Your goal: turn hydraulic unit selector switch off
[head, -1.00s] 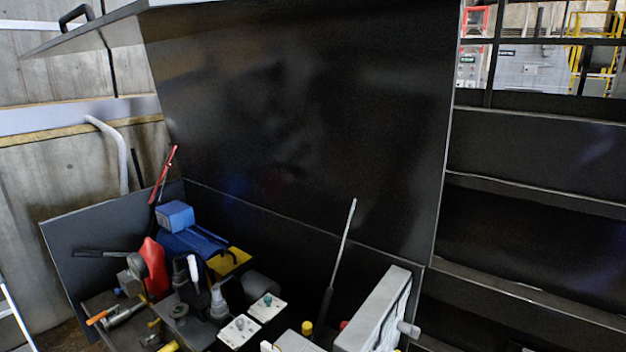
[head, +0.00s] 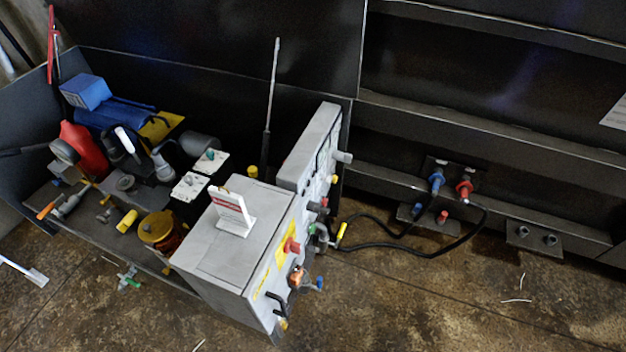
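The hydraulic unit sits in an open dark bin in the head view. It has a grey control box (head: 225,252) with a raised grey panel (head: 312,150) at its right side. The control face points right and shows only at a steep angle. A red knob (head: 291,246), a yellow label (head: 268,268) and an orange-and-black fitting (head: 297,277) show on it. I cannot tell which part is the selector switch. Two white plates with small knobs, one with a green knob (head: 210,156) and one behind the box (head: 190,186), lie among the fittings. My gripper is not in view.
A blue motor (head: 86,92), a red bottle (head: 84,148) and an amber jar (head: 161,231) crowd the bin. Black hoses (head: 400,246) run from the box to blue and red couplings (head: 465,190) on the dark wall. The concrete floor (head: 430,305) at the right is mostly clear.

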